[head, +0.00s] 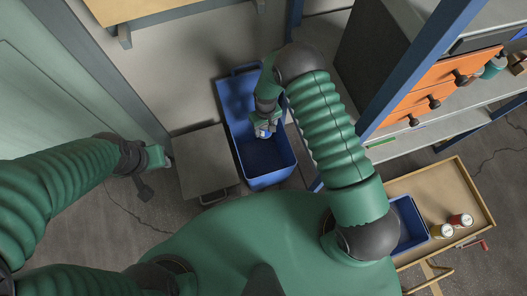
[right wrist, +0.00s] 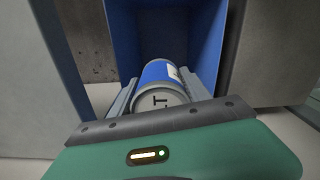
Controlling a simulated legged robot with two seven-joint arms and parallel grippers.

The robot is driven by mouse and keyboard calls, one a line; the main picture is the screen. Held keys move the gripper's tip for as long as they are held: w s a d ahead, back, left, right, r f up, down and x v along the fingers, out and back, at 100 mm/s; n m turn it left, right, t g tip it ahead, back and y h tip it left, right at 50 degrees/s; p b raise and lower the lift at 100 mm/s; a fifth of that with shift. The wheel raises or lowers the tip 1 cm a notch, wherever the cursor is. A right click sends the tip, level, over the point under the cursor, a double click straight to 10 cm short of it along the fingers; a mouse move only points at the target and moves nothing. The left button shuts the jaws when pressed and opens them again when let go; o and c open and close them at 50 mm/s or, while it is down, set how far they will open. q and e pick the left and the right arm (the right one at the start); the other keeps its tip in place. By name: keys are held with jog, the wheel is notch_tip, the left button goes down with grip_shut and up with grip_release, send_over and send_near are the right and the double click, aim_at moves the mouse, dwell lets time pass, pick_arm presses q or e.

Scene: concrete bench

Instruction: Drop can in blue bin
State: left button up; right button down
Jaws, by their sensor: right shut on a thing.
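The blue bin (head: 272,180) stands in the middle of the head view, long and open at the top. My right gripper (head: 265,131) reaches over it from above. In the right wrist view, this gripper (right wrist: 158,98) is shut on a can (right wrist: 159,72) with a blue side and a silver end marked with dark lettering. The blue walls of the bin (right wrist: 165,25) show beyond the can. In the head view, the can is mostly hidden by the gripper. My left gripper (head: 150,172) is off to the left of the bin, and its jaws are too small to read.
A grey box-like stand (head: 205,160) is close to the bin's left side. A shelf unit with orange drawers (head: 425,90) stands at right. A wooden tray (head: 415,180) at lower right holds a smaller blue container (head: 408,222) and two cans (head: 460,220).

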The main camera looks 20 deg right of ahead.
jog(key=f+b, duration=0.2)
jog(key=f, duration=0.1)
jog(key=f+b, duration=0.2)
jog(key=shift+a+f, duration=0.15)
jog(key=shift+a, duration=0.1)
jog(key=shift+d, duration=0.1)
jog(key=shift+c, duration=2.1)
grip_release()
notch_tip(320, 180, up, 16)
jog(key=p, duration=0.6)
jog(key=shift+r, duration=0.5)
jog(key=shift+f, duration=0.1)
